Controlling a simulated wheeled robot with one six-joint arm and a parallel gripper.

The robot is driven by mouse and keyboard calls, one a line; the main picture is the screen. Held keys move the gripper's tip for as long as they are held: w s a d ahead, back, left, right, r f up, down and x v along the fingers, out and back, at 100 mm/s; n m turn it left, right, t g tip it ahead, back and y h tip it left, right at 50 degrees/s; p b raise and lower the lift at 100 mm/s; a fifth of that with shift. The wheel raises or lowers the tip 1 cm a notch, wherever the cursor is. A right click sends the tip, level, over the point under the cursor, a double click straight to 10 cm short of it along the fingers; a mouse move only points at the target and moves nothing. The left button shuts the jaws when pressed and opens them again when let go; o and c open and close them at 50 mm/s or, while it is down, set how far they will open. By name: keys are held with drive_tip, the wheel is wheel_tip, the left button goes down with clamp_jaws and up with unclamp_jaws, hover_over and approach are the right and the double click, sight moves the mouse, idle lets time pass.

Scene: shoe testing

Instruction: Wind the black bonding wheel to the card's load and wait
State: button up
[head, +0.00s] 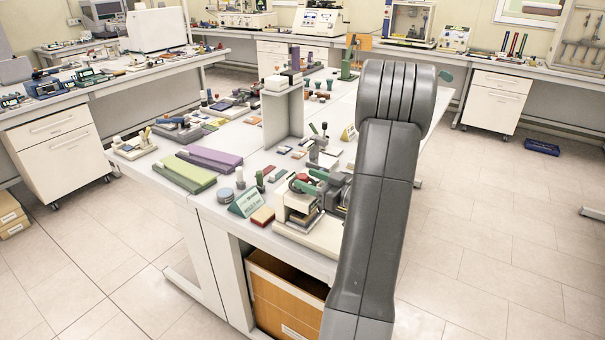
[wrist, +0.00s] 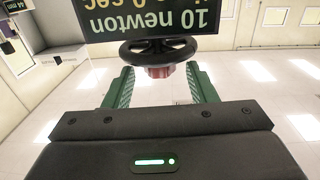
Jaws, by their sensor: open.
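The black bonding wheel (wrist: 158,52) is in the wrist view, a spoked rim on a reddish hub just beyond my fingertips. My gripper (wrist: 160,85) is open, with its two green fingers left and right of the hub; whether they touch it I cannot tell. In the head view my gripper (head: 318,186) is at the cream bonding press (head: 297,214) on the near bench. My arm hides part of that area.
A purple block (head: 216,157) and a green block (head: 185,173) lie further left. A grey upright stand (head: 283,115) rises behind.

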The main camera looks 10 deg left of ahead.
drive_tip(key=shift+x, duration=1.4)
drive_tip(key=c, duration=0.9)
drive_tip(key=shift+c, duration=0.2)
drive_tip(key=shift+f+t, duration=0.1)
drive_tip(key=shift+t, duration=0.2)
